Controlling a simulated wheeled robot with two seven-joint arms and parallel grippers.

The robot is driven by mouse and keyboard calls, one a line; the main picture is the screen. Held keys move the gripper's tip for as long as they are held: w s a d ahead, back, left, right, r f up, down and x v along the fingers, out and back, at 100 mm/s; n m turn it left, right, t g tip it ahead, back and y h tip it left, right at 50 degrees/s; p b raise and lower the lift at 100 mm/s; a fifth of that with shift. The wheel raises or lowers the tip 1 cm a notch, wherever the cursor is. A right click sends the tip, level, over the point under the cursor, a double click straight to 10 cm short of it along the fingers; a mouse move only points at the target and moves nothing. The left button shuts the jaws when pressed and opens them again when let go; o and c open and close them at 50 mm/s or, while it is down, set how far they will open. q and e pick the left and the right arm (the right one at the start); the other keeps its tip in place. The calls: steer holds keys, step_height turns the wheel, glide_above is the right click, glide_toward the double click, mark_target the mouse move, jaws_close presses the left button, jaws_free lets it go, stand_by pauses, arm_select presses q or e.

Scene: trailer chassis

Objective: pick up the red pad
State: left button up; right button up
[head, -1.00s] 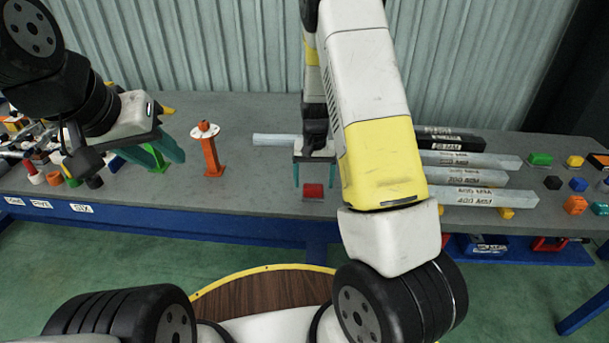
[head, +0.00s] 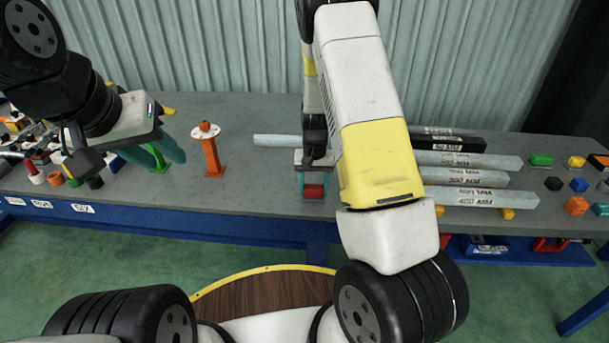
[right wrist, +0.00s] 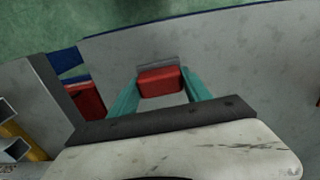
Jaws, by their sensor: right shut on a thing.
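The red pad (head: 313,191) is a small red block on the grey bench, near its front edge. It also shows in the right wrist view (right wrist: 161,82), with a grey plate along its far side. My right gripper (head: 313,190) points down at the pad, its teal fingers on either side of it. In the right wrist view the fingers (right wrist: 160,88) are shut on the pad. My left gripper (head: 172,156) is over the left part of the bench, away from the pad; its teal fingers overlap in the picture, so their gap is hidden.
An orange post with a round flange (head: 212,155) stands left of the pad. Grey bars (head: 460,179) lie to the right, partly behind my right arm. Small coloured blocks (head: 577,206) lie at the far right. The bench top (head: 255,185) left of the pad is clear.

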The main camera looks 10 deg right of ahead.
mark_target(313, 187)
steer(key=shift+r, duration=0.15)
steer(key=shift+r, duration=0.3)
step_height(313, 187, up, 3)
steer(key=shift+s+a+f, duration=0.1)
steer(key=shift+s+a, duration=0.05)
steer(key=s+a+r, duration=0.1)
steer(key=s+a, duration=0.8)
steer(key=s, duration=0.3)
steer(key=shift+s+a+r, duration=0.15)
steer(key=shift+a, duration=0.1)
